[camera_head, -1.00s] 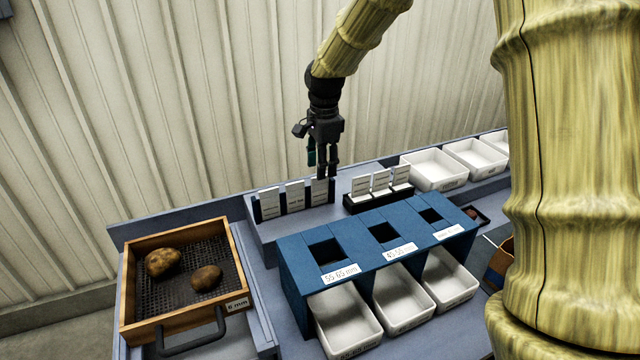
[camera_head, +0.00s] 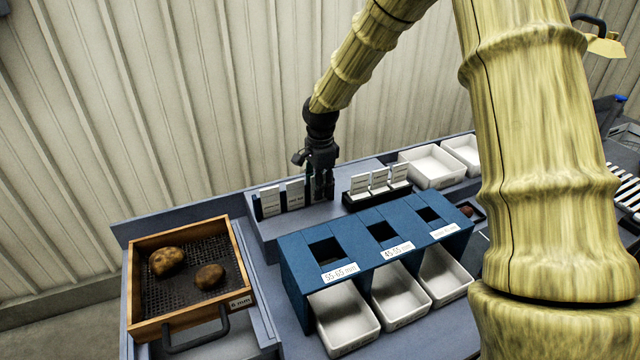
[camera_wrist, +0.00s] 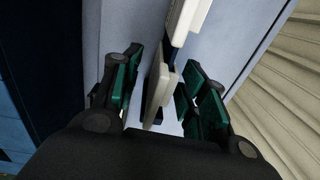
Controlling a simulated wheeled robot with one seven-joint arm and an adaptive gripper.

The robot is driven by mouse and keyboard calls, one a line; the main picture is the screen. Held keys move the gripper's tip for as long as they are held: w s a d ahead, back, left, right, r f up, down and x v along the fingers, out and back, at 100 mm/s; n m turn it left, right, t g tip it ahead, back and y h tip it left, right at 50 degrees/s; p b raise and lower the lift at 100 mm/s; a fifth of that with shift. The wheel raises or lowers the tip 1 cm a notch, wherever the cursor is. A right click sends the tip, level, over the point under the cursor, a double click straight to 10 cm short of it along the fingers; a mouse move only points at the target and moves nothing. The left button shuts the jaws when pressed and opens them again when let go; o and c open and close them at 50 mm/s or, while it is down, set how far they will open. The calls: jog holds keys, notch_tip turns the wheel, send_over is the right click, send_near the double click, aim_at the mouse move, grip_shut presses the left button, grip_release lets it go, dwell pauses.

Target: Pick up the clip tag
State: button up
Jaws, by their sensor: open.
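White clip tags stand upright in a dark rack on the grey shelf; the left one (camera_head: 270,201) and the middle one (camera_head: 295,194) show in the head view. My gripper (camera_head: 320,190) is lowered over the right end of this rack and largely hides the tag there. In the wrist view my gripper (camera_wrist: 160,92) is open, its green-padded fingers on either side of a white tag (camera_wrist: 157,88) seen edge-on. The fingers look apart from the tag. Another tag (camera_wrist: 187,20) stands beyond it.
A second rack of white tags (camera_head: 380,181) stands just right of my gripper. In front is a blue sizing box (camera_head: 345,262) with white bins (camera_head: 345,318) below. A wooden sieve tray (camera_head: 130,290) with potatoes is at left. The wall stands behind.

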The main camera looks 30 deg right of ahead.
jog(key=shift+w+f, duration=0.1)
jog(key=shift+c, duration=0.8)
jog(key=c, duration=0.7)
